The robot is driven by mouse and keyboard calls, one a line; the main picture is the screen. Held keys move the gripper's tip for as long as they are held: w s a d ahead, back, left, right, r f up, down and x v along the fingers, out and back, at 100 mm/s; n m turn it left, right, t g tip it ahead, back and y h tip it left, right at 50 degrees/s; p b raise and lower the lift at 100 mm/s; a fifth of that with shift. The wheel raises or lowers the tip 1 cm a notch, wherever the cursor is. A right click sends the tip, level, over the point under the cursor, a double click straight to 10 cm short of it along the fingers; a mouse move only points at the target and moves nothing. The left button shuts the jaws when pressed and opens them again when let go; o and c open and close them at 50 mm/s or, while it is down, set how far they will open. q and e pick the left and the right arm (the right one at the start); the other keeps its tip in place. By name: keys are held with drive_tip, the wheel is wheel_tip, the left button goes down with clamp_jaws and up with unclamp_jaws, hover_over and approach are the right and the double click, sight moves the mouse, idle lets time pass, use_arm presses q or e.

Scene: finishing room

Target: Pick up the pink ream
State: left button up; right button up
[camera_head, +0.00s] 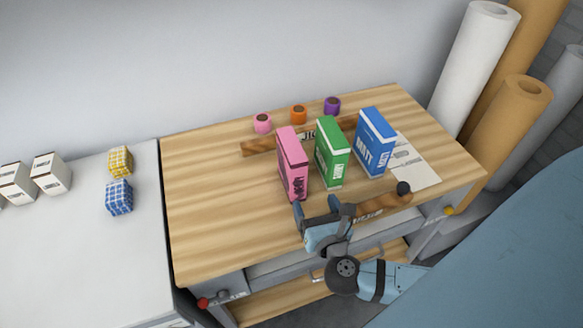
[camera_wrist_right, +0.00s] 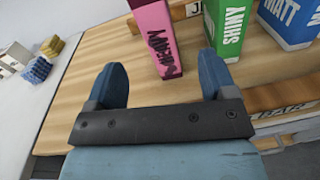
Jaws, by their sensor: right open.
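The pink ream (camera_head: 292,163) stands upright on the wooden table (camera_head: 215,200), leftmost of three boxes. It also shows in the right wrist view (camera_wrist_right: 156,38), ahead of the fingers and apart from them, with its top cut off by the frame. My right gripper (camera_head: 324,211) is open and empty, in front of the pink ream near the table's front edge. In the right wrist view its two blue fingers (camera_wrist_right: 163,82) are spread wide, with bare wood between them. My left gripper is in neither view.
A green box (camera_head: 332,153) and a blue box (camera_head: 375,143) stand right of the pink ream. Pink, orange and purple rolls (camera_head: 298,114) sit behind. A wooden strip (camera_head: 385,203) lies along the front edge. The table's left part is clear; a white counter (camera_head: 90,250) adjoins.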

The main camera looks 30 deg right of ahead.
sight(300, 173)
drive_tip(key=shift+w+a+r+n+t, duration=0.15)
drive_tip(key=shift+w+n+t, duration=0.15)
drive_tip(key=shift+n, duration=0.3)
drive_tip(key=x, duration=0.7)
drive_tip(key=shift+w+p, duration=0.35)
drive_tip(key=shift+p, duration=0.05)
drive_tip(key=shift+p+x, duration=0.3)
drive_tip(key=shift+x, duration=2.45)
drive_tip(key=shift+c, duration=0.3)
clamp_jaws()
